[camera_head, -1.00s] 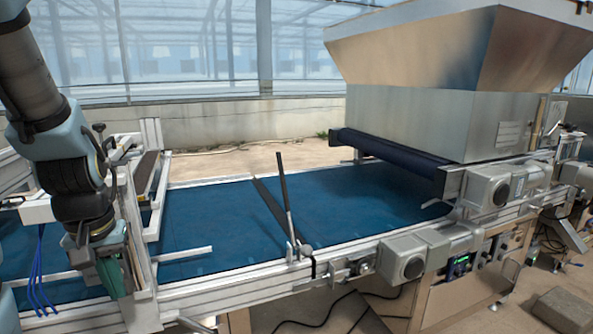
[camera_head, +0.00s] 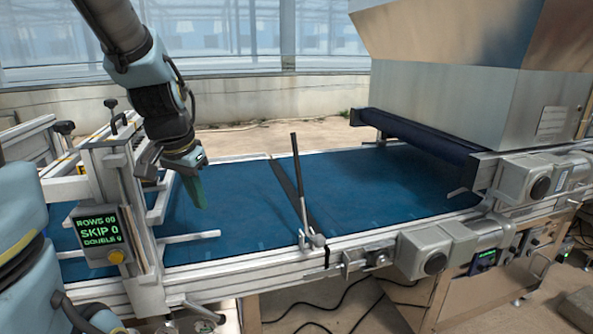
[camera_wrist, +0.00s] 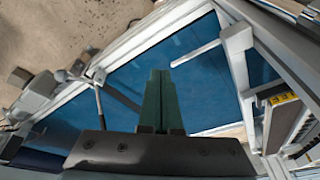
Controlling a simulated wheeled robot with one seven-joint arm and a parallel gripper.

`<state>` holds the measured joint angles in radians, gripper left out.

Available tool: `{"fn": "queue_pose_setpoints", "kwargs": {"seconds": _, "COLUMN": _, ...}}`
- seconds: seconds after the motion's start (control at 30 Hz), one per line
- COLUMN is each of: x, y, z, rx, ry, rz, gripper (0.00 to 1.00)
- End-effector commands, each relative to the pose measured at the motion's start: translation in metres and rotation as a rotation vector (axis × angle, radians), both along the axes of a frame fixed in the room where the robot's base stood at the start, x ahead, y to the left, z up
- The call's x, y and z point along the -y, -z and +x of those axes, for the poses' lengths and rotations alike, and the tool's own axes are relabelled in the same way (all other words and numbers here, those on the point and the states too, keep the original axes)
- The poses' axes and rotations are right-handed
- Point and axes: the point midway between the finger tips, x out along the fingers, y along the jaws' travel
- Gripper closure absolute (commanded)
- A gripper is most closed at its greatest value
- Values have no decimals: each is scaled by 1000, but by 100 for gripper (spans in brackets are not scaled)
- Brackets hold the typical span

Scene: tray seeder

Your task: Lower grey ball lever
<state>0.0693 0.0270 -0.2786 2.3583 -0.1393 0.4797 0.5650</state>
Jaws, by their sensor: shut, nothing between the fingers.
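A grey ball (camera_head: 318,241) sits on the near rail of the blue conveyor, at the foot of an upright lever (camera_head: 299,185) with a dark upper part. In the wrist view the grey ball (camera_wrist: 61,75) is at the upper left, beside the rail. My gripper (camera_head: 203,205) has green fingers and is shut and empty. It hangs above the blue belt, to the left of the lever and apart from it. In the wrist view my gripper's fingertips (camera_wrist: 160,72) point over the belt, with the ball to their left.
A dark bar (camera_head: 285,178) crosses the belt beside the lever. A metal frame (camera_head: 120,200) with a display box (camera_head: 96,235) stands at the left. A large hopper (camera_head: 450,110) stands at the right. Grey motor boxes (camera_head: 424,251) line the near side.

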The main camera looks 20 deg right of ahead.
Motion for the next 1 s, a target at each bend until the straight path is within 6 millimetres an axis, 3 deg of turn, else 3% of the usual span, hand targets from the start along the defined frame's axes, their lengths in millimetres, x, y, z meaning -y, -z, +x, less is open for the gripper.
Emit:
{"fn": "queue_pose_setpoints", "kwargs": {"seconds": 0.03, "x": 30, "y": -16, "z": 8, "rx": 45, "ry": 144, "rz": -6, "gripper": 100}}
{"fn": "queue_pose_setpoints", "kwargs": {"seconds": 0.2, "x": 119, "y": -64, "z": 10, "rx": 193, "ry": 605, "rz": -19, "gripper": 100}}
{"fn": "queue_pose_setpoints", "kwargs": {"seconds": 0.3, "x": 156, "y": -85, "z": 4, "rx": 261, "ry": 792, "rz": -24, "gripper": 100}}
{"fn": "queue_pose_setpoints", "kwargs": {"seconds": 0.4, "x": 176, "y": -97, "z": -1, "rx": 305, "ry": 900, "rz": -26, "gripper": 100}}
{"fn": "queue_pose_setpoints", "kwargs": {"seconds": 0.5, "x": 185, "y": -103, "z": -4, "rx": 324, "ry": 947, "rz": -26, "gripper": 100}}
{"fn": "queue_pose_setpoints", "kwargs": {"seconds": 0.8, "x": 185, "y": -102, "z": -4, "rx": 325, "ry": 950, "rz": -26, "gripper": 100}}
{"fn": "queue_pose_setpoints", "kwargs": {"seconds": 1.0, "x": 191, "y": -90, "z": -1, "rx": 320, "ry": 951, "rz": -26, "gripper": 100}}
